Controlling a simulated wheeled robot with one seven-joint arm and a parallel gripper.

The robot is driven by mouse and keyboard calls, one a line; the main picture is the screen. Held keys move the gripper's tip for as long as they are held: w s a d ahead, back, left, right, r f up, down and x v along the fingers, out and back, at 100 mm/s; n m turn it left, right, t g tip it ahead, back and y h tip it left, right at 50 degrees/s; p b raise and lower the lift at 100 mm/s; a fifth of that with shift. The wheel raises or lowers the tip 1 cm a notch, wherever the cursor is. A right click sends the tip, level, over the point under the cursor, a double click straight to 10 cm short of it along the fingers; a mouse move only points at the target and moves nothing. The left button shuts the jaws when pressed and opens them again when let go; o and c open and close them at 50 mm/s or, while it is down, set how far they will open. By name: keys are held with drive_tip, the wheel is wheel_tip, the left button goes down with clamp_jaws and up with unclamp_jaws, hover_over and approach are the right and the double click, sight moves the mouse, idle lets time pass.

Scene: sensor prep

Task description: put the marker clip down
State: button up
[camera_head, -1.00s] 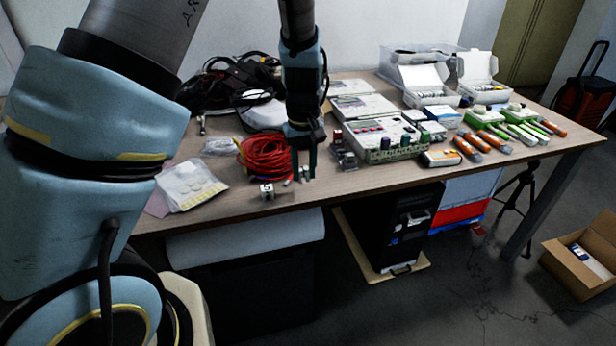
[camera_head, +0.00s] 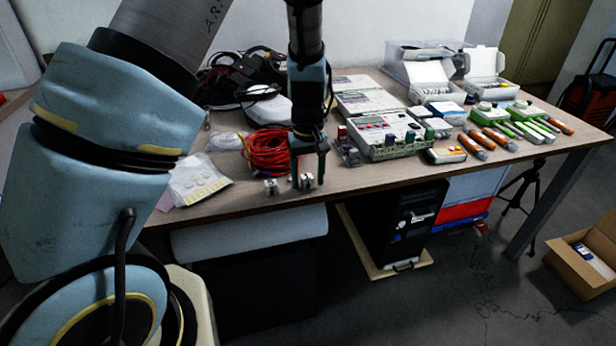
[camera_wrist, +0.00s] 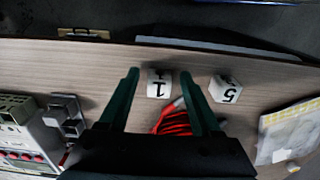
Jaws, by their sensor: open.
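A white marker clip with a "1" (camera_wrist: 159,83) sits near the table's front edge, between my fingers in the wrist view. It also shows in the head view (camera_head: 306,181). My gripper (camera_wrist: 158,76) is open, its dark green fingers on either side of this clip with gaps visible. In the head view my gripper (camera_head: 308,182) points down at the table's front. A second white clip with a "5" (camera_wrist: 225,90) sits beside it, outside my fingers; it also shows in the head view (camera_head: 271,187).
A red cable coil (camera_head: 266,150) lies just behind the clips, with strands between my fingers in the wrist view. A bag with round pads (camera_head: 196,180) lies left. Grey instruments (camera_head: 385,135) stand right. The table's front edge (camera_head: 240,212) is close.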

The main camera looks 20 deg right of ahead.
sight(308, 179)
drive_tip(key=shift+r, duration=0.1)
wheel_tip(308, 179, up, 12)
drive_tip(key=s+a+t, duration=0.1)
drive_tip(key=s+a, duration=0.2)
drive_tip(key=a, duration=2.7)
drive_tip(key=shift+s+r+t+b, duration=0.2)
drive_tip(key=shift+r+t+b, duration=0.1)
drive_tip(key=shift+b, duration=0.05)
wheel_tip(308, 179, up, 3)
drive_tip(key=p, duration=0.3)
